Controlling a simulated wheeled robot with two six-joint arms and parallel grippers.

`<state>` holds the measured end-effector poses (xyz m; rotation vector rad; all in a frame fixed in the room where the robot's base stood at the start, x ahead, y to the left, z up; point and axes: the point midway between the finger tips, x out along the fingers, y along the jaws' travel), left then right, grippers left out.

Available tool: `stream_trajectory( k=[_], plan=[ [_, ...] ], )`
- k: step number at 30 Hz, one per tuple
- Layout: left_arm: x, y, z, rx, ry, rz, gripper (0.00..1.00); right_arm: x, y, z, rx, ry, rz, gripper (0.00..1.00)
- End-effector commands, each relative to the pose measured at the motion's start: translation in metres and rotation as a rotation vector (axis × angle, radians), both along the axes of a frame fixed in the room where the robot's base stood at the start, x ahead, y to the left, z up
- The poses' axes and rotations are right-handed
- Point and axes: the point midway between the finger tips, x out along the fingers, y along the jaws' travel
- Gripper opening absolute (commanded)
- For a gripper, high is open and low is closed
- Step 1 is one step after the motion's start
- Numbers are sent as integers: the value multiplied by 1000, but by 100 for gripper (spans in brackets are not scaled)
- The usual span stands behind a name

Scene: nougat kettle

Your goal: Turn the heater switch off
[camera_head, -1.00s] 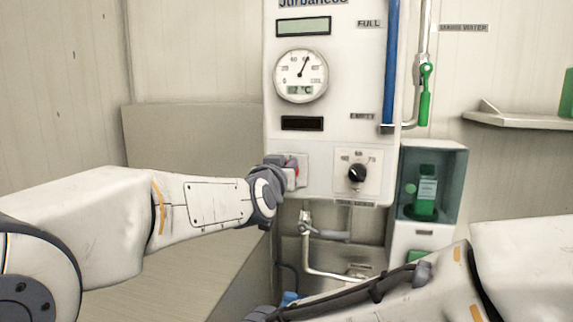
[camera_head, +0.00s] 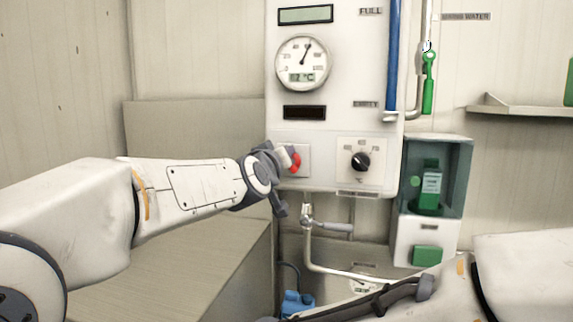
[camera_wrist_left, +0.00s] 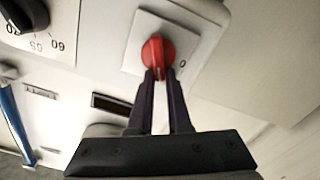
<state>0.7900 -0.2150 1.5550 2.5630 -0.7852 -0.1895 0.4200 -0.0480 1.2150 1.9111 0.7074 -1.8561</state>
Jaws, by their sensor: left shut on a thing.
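The heater switch (camera_head: 296,162) is a red knob on a white square plate on the front of the white kettle panel. It also shows in the left wrist view (camera_wrist_left: 157,54), with a "0" mark beside it on its plate (camera_wrist_left: 191,40). My left gripper (camera_head: 288,160) is at the switch, its two dark fingers (camera_wrist_left: 160,78) shut on the red knob from the front. The fingers hide part of the knob's grip. My right arm comes in at the lower right; its gripper tips cannot be made out.
A black temperature dial (camera_head: 360,161) sits right of the switch. Above are a round gauge (camera_head: 302,63) and a dark display (camera_head: 304,112). A metal tap (camera_head: 308,215) is below. A glass-fronted box with a green bottle (camera_head: 429,190) stands at the right, and a shelf (camera_head: 515,107) beyond.

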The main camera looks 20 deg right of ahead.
Motion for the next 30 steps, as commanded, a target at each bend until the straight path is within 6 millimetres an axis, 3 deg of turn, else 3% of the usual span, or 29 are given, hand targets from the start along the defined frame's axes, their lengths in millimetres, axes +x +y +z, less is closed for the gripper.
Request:
stream_trajectory(
  k=[9, 30],
  plan=[
    [4, 6, -8, -249, 169, 1, 0, 0, 0, -25, 0, 0, -4, 50],
    [8, 11, -20, -761, 517, 1, 0, 0, 0, -55, 0, 0, -4, 50]
  ],
)
